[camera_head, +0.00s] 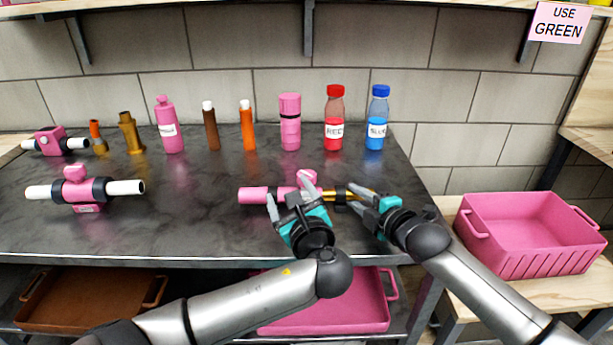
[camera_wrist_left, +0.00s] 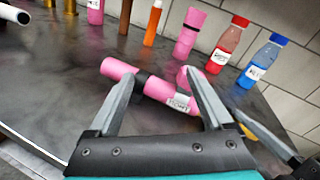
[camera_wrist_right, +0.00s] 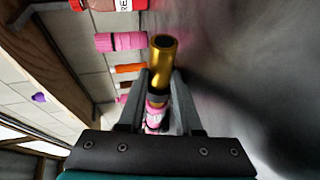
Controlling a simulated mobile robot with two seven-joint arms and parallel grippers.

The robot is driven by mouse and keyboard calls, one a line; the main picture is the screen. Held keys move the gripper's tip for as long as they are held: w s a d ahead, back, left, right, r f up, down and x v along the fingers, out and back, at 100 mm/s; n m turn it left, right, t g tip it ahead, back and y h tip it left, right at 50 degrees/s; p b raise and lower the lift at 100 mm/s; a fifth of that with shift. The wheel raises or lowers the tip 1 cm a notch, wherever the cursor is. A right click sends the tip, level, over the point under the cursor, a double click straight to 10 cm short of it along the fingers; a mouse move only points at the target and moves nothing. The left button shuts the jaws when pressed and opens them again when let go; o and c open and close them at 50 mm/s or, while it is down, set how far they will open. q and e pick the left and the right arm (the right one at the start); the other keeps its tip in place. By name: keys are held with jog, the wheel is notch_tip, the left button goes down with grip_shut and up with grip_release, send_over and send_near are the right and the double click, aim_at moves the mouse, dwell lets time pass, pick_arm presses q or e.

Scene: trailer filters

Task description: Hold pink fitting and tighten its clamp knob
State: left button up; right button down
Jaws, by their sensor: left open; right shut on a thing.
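The pink fitting (camera_head: 262,195) lies near the front of the dark workbench, its pink clamp knob (camera_head: 305,177) on top. A brass tube (camera_head: 340,195) extends from its right end. My right gripper (camera_head: 362,197) is shut on the brass tube, which also shows between its fingers in the right wrist view (camera_wrist_right: 162,60). My left gripper (camera_head: 291,190) is open at the fitting, close to the knob. In the left wrist view the fitting (camera_wrist_left: 153,88) lies beyond the spread fingers, and the right finger partly hides the knob (camera_wrist_left: 182,76). Contact with the knob cannot be told.
Two other pink fittings with white tubes (camera_head: 88,190) (camera_head: 52,140) stand at left. Several bottles and tubes line the back, including a red bottle (camera_head: 335,120) and a blue bottle (camera_head: 376,120). A pink crate (camera_head: 525,240) stands at right. Bench space left of the held fitting is clear.

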aim_at(306, 174)
pick_arm(q)
jog(key=s+d+m, duration=0.1)
jog(key=m, duration=0.1)
jog(key=s+d+m+t+h, duration=0.1)
jog(key=s+d+m, duration=0.2)
jog(key=d, duration=0.1)
jog(key=shift+s+d+f+m, duration=0.25)
jog(key=shift+s+m, duration=0.15)
jog(key=x, duration=1.1)
jog(key=shift+w+d+r, duration=0.1)
jog(key=shift+w, duration=0.3)
grip_shut()
